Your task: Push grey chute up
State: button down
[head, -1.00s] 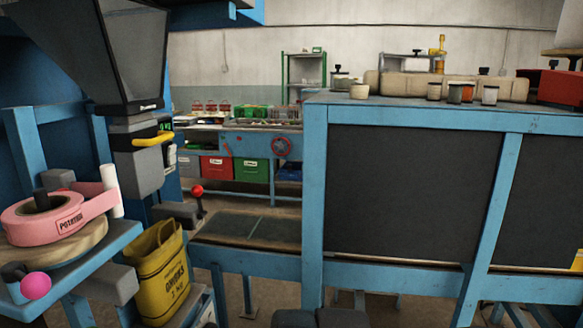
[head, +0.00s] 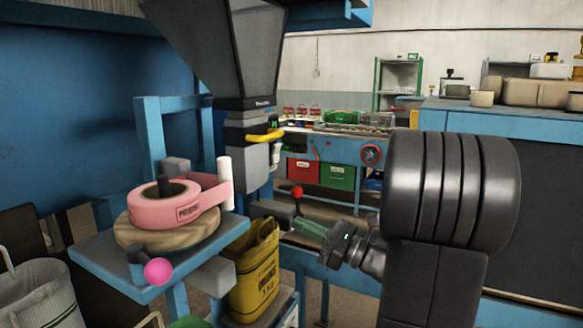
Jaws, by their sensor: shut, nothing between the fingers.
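The grey chute (head: 246,165) hangs below the dark hopper (head: 240,55), left of centre in the head view. A yellow handle (head: 264,136) sticks out from its upper part. My gripper (head: 298,228) is shut and empty, reaching left from my dark arm. It is lower than the chute and to its right, apart from it in the picture. The fingertips are small and hard to make out. A yellow sack (head: 256,270) stands open below the chute.
A red-knobbed lever (head: 297,193) stands just above my gripper. A pink tape roll (head: 165,210) lies on a blue stand (head: 115,268) at left, with a pink ball (head: 158,271) at its front. The blue bench (head: 530,126) is at right.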

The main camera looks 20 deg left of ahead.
aim_at(275, 136)
jog(key=w+r+m+t+y, duration=0.1)
jog(key=w+r+m+y, duration=0.15)
jog(key=w+r, duration=0.25)
jog(key=w+a+r+p, duration=0.1)
jog(key=a+r+p, duration=0.2)
jog(key=a+r, duration=0.5)
jog(key=shift+r+n+y, duration=0.35)
jog(key=shift+r+y, duration=0.1)
jog(key=shift+r, duration=0.35)
jog(key=shift+w+a, duration=0.1)
jog(key=shift+r+p, duration=0.9)
jog(key=shift+r, duration=0.25)
